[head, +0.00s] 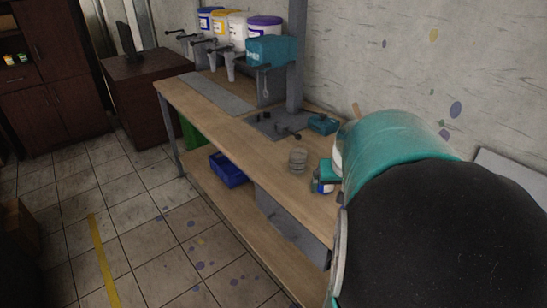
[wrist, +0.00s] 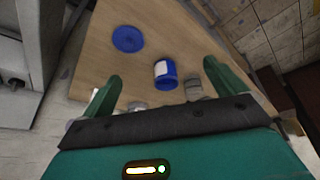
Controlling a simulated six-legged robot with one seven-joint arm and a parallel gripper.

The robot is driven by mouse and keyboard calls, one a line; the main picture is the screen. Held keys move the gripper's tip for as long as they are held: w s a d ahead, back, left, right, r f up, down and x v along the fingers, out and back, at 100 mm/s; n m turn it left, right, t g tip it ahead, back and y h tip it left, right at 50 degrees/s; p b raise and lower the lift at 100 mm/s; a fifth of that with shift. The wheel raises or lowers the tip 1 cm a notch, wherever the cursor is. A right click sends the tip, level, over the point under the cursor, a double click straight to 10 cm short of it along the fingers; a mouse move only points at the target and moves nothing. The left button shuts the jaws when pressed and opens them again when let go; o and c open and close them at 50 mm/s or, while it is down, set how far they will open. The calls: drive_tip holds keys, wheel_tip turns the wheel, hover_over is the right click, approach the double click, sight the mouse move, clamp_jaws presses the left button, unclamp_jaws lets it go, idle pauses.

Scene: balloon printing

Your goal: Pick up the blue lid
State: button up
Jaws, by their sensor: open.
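The blue lid (wrist: 128,38) lies flat on the wooden table (wrist: 95,52), a round disc in the upper left of the wrist view. A blue jar (wrist: 165,73) with a white label is to its lower right, apart from it. My gripper (wrist: 161,71) is open, its two green fingers spread wide. In the wrist view the jar shows between the fingers, and the lid is beyond the left fingertip, not between them. I cannot pick out the lid in the head view, where my arm covers the right side of the table.
A clear glass (head: 298,158) stands on the workbench (head: 240,135) near my gripper. A press with a grey post (head: 296,60) stands behind. Several paint buckets (head: 235,28) are at the back. A blue crate (head: 228,169) sits on the lower shelf.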

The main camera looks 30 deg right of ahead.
drive_tip(key=s+d+f+m, duration=0.2)
drive_tip(key=s+d+f, duration=0.1)
drive_tip(key=d, duration=0.4)
drive_tip(key=x, duration=1.3)
drive_tip(key=shift+s+d+f, duration=0.15)
drive_tip(key=shift+d+f, duration=0.05)
drive_tip(key=shift+f, duration=0.1)
drive_tip(key=c, duration=1)
